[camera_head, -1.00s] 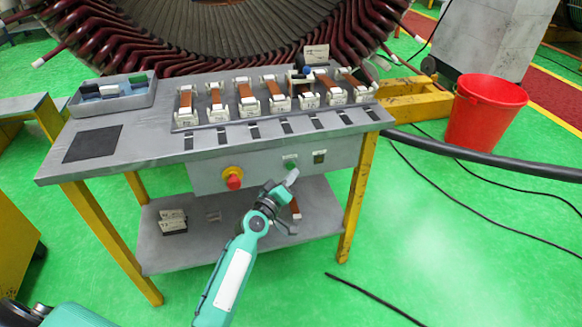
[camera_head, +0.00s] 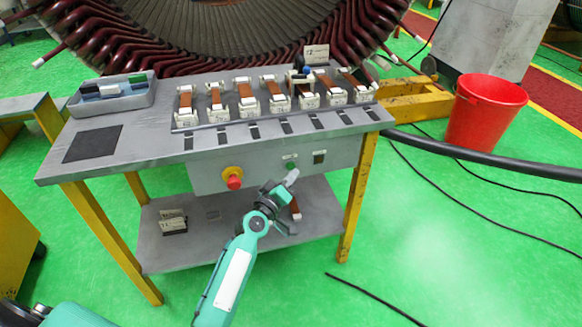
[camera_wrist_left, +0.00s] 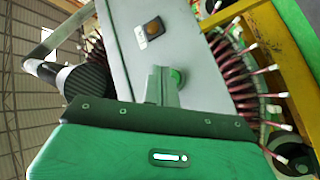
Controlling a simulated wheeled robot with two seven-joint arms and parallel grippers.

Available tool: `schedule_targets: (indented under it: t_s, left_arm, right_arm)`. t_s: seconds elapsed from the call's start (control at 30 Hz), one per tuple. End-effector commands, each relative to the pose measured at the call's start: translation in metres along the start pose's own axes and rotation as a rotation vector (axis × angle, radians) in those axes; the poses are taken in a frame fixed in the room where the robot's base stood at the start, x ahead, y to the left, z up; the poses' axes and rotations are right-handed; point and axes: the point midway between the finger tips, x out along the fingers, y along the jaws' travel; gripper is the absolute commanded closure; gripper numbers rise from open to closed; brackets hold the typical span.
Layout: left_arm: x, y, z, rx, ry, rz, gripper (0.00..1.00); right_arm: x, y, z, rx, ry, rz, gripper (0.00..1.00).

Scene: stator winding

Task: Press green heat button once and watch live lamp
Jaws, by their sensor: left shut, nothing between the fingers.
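The green button (camera_head: 291,166) sits on the grey front panel of the workbench, right of a red knob on a yellow base. In the left wrist view, the green button (camera_wrist_left: 178,77) shows just beside the fingertips. A small square lamp with an amber centre (camera_wrist_left: 153,29) is on the same panel; it also shows in the head view (camera_head: 319,157), looking dull. My left gripper (camera_head: 292,176) is shut and empty, its tips just below and very close to the green button. I cannot tell whether they touch it. My right gripper is not in view.
The red and yellow emergency-style knob (camera_head: 233,178) is left of the button. A row of coil pieces stands on the workbench top (camera_head: 145,145). A lower shelf (camera_head: 160,252) is beneath. A red bucket (camera_head: 484,115) and cables lie to the right on open green floor.

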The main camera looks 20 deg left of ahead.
Motion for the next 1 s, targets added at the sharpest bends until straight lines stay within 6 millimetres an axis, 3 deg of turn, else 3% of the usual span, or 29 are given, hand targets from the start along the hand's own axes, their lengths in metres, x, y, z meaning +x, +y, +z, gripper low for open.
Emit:
schedule_targets:
  t_s: [1.0]
  left_arm:
    - [0.0075, -0.0052, -0.0056, 0.0, 0.0, 0.0, 1.0]
  right_arm:
    - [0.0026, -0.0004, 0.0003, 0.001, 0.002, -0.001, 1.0]
